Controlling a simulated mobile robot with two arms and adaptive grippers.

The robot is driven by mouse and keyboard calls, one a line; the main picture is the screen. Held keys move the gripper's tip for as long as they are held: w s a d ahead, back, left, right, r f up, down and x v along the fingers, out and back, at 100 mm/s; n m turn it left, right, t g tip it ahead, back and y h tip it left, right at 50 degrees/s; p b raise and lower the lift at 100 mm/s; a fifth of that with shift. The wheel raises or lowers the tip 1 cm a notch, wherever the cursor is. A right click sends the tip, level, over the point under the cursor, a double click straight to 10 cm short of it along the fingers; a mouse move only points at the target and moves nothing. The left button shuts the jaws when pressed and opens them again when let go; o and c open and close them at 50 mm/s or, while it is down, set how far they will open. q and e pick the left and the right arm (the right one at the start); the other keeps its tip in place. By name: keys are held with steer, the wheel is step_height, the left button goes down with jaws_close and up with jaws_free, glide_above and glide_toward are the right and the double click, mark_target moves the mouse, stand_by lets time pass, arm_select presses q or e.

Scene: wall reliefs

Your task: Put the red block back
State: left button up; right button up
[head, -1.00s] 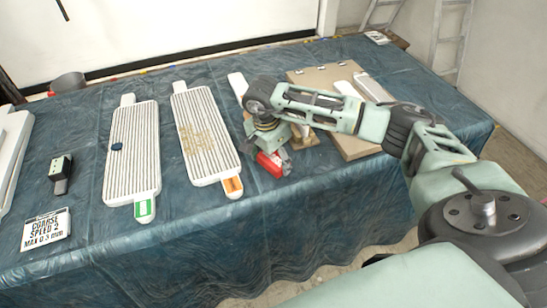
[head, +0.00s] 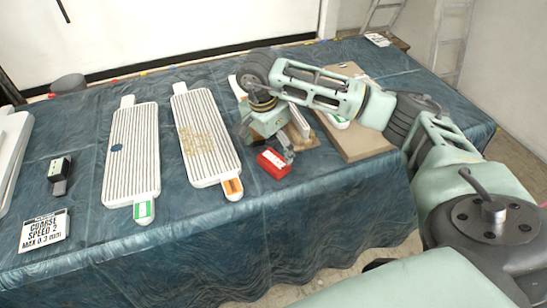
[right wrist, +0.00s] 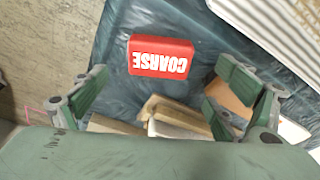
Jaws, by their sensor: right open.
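The red block (head: 274,164) lies on the blue table cloth near the front edge, just right of the orange-tabbed ribbed board (head: 206,135). In the right wrist view the red block (right wrist: 161,56) shows its face with the white word COARSE, upside down. My right gripper (head: 267,138) is open just behind and above the block. In the right wrist view its fingers stand apart to either side with nothing held between them. My left gripper is not in view.
A green-tabbed ribbed board (head: 131,155) lies further left. A tan board (head: 350,141) lies behind my right arm. Cloth in front of the boards is clear.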

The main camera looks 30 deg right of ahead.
mark_target(269, 162)
steer(key=r, duration=0.5)
steer(key=shift+a+r+b, duration=0.3)
steer(key=shift+a+r, duration=0.05)
steer(key=shift+a, duration=0.05)
